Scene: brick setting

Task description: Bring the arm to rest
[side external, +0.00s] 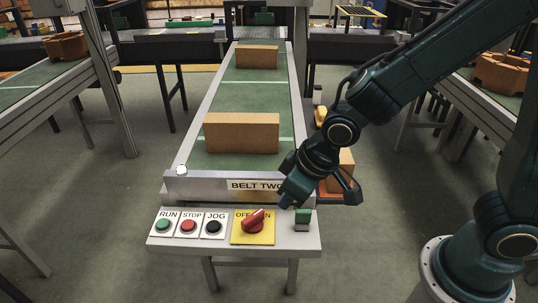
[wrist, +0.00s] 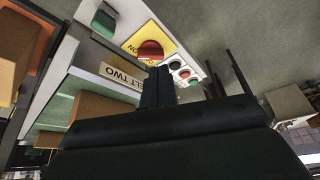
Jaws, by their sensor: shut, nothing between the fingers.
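My gripper (side external: 287,201) is shut and empty in the side view. It is just above the right part of the control panel (side external: 190,246), between the red rotary switch (side external: 253,220) on its yellow plate and a green block-like part (side external: 302,217). In the wrist view, my gripper's dark fingers (wrist: 158,86) are together, and the red rotary switch (wrist: 150,51) shows just beyond their tips. I cannot tell whether the fingertips touch anything.
The panel also has a green RUN button (side external: 163,225), red STOP button (side external: 188,226) and black JOG button (side external: 213,227). BELT TWO (side external: 208,95) carries two brown bricks (side external: 241,133). Another brick (side external: 345,171) is right of the belt, behind my wrist. Other belts flank it.

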